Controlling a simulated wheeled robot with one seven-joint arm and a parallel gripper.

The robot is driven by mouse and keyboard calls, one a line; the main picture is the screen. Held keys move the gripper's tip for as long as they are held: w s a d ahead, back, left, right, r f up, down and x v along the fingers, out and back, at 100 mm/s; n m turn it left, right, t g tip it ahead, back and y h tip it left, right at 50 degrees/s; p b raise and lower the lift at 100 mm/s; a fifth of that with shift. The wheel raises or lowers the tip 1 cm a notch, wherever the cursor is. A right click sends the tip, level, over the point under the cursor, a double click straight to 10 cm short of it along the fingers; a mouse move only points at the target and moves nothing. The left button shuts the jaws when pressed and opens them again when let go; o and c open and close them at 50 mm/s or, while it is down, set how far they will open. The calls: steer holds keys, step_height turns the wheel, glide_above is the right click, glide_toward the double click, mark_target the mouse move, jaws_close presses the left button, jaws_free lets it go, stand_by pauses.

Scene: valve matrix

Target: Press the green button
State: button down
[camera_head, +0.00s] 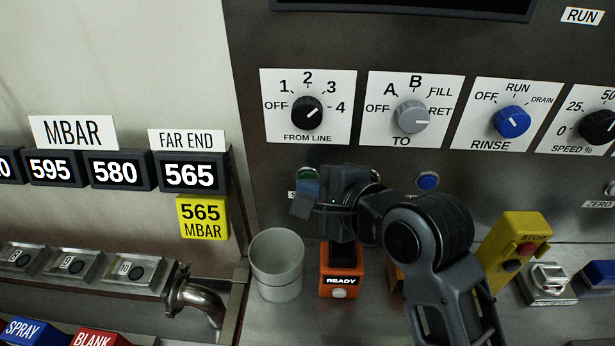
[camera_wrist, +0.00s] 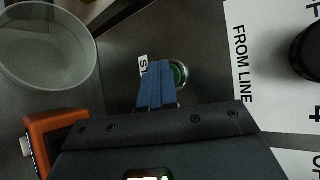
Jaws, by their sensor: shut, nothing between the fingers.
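The green button (camera_head: 306,174) is a round button in a metal ring on the dark panel, below the FROM LINE dial. In the head view my gripper covers most of it. In the wrist view the green button (camera_wrist: 180,73) shows just beside and beyond the blue fingertips, partly hidden by them. My gripper (camera_head: 309,188) is shut and empty, its blue fingers (camera_wrist: 157,84) together and pointing at the panel near the button. Whether the tips touch the button cannot be told. A white label starting with S is partly hidden beside the button.
A grey cup (camera_head: 277,262) and an orange READY box (camera_head: 341,283) stand below my gripper. A blue button (camera_head: 428,181) is to the right on the panel. Dials including FROM LINE (camera_head: 307,111) are above. A yellow stop box (camera_head: 515,249) stands at the right.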

stand_by(0.4)
steer(key=shift+s+p, duration=0.5)
steer(key=shift+s, duration=0.3)
steer(key=s, duration=0.5)
steer(key=shift+p, duration=0.4)
steer(key=shift+s, duration=0.1)
stand_by(1.0)
